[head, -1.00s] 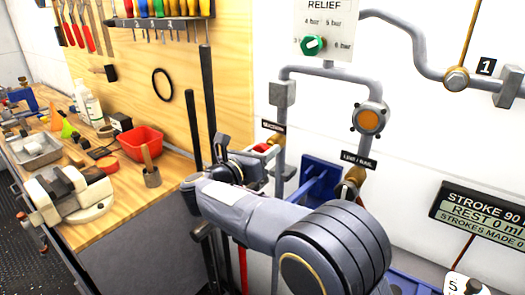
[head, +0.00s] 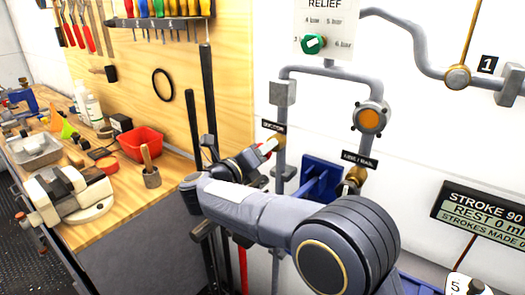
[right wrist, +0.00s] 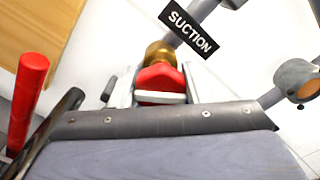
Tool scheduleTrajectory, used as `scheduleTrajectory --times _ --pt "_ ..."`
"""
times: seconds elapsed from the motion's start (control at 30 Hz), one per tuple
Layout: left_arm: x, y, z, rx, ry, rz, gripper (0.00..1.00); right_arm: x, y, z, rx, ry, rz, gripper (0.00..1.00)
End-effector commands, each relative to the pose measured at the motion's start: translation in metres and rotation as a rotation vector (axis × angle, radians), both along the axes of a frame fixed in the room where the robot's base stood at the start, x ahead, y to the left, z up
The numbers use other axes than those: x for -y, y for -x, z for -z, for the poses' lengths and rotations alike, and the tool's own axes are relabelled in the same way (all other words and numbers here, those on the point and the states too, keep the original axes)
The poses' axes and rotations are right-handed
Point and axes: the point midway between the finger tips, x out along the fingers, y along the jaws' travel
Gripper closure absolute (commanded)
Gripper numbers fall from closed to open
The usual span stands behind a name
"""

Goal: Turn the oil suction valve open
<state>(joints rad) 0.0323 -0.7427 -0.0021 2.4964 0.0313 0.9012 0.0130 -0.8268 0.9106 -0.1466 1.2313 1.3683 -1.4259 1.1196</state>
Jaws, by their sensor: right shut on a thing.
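The oil suction valve has a brass body (right wrist: 160,52) and a red handle (right wrist: 160,80) in the right wrist view, beside a black SUCTION label (right wrist: 188,31). In the head view its red handle (head: 267,147) shows small on a grey vertical pipe, just below the label (head: 272,126). My right gripper (right wrist: 158,92) is shut on the red handle, with a finger on either side of it. In the head view the right gripper (head: 262,152) is partly hidden by its own wrist. The handle's exact angle is hard to tell. My left gripper is not in view.
A second brass valve (head: 354,178) with a black label (head: 360,160) sits to the right. A blue bracket (head: 320,180) lies between the pipes. Dark upright bars (head: 209,105) stand left of my gripper. A workbench (head: 115,190) with tools and a red bin (head: 142,141) is at left.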

Motion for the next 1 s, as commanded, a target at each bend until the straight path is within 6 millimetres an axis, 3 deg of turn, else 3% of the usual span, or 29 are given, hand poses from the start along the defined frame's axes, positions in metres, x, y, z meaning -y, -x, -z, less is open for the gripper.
scheduleTrajectory --times 1.0 --pt "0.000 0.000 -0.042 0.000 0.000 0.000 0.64 -0.001 -0.001 0.002 -0.520 0.713 0.000 0.80"
